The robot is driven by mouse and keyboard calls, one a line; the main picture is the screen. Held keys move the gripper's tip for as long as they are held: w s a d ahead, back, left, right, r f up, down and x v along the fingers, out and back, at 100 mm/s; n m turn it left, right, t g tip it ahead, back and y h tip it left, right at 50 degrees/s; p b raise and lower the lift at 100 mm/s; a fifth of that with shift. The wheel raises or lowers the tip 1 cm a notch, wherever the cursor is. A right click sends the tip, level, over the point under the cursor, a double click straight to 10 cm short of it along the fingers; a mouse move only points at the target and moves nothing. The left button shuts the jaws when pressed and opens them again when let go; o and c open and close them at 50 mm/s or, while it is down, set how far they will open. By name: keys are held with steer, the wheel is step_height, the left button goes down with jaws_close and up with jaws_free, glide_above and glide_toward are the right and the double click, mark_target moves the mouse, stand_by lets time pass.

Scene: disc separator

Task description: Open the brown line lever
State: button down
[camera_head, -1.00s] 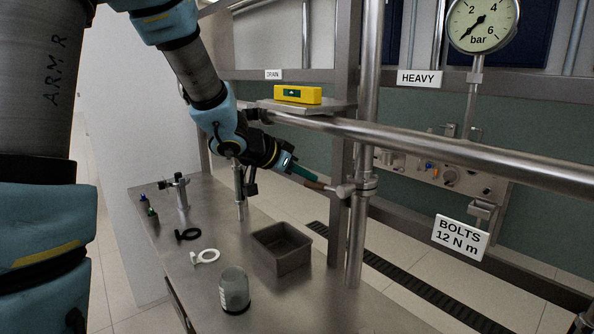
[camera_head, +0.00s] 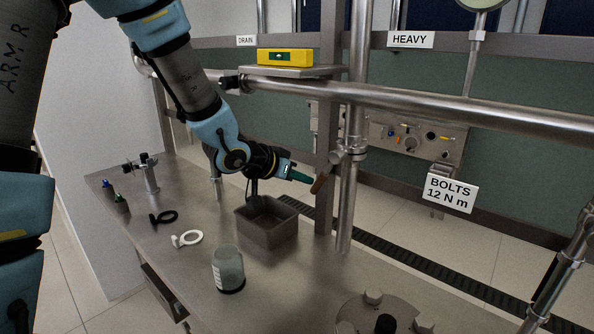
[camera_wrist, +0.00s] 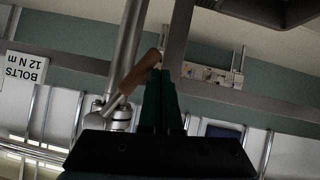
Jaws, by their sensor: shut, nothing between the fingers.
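The brown line lever (camera_head: 322,180) is a short handle on a valve (camera_head: 349,153) clamped to the vertical steel pipe. It slants down and left from the valve in the head view. In the wrist view the brown handle (camera_wrist: 139,72) runs diagonally, just left of my green fingers. My gripper (camera_head: 311,179) is shut and empty, with its fingertips close beside the handle on its left in the head view. It also shows in the wrist view (camera_wrist: 166,78). I cannot tell whether the fingertips touch the handle.
A horizontal steel pipe (camera_head: 440,103) crosses above my gripper. A yellow level (camera_head: 285,57) sits on a plate. Below are an open grey bin (camera_head: 268,238), a jar (camera_head: 228,270), a white ring (camera_head: 187,239) and a black ring (camera_head: 164,217) on the steel table (camera_head: 300,300).

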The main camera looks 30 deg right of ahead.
steer(key=shift+s+d+f+n+g+p, duration=0.2)
steer(key=shift+s+f+n+g+p, duration=0.35)
steer(key=shift+s, duration=0.2)
steer(key=shift+s+d+f+n+g+h+p, duration=0.2)
steer(key=shift+s+f+p, duration=0.15)
steer(key=shift+s+p, duration=0.2)
steer(key=shift+s+d+f+n+g+h+p, duration=0.15)
steer(key=shift+s+f+p, duration=0.15)
steer(key=shift+s+p, duration=0.15)
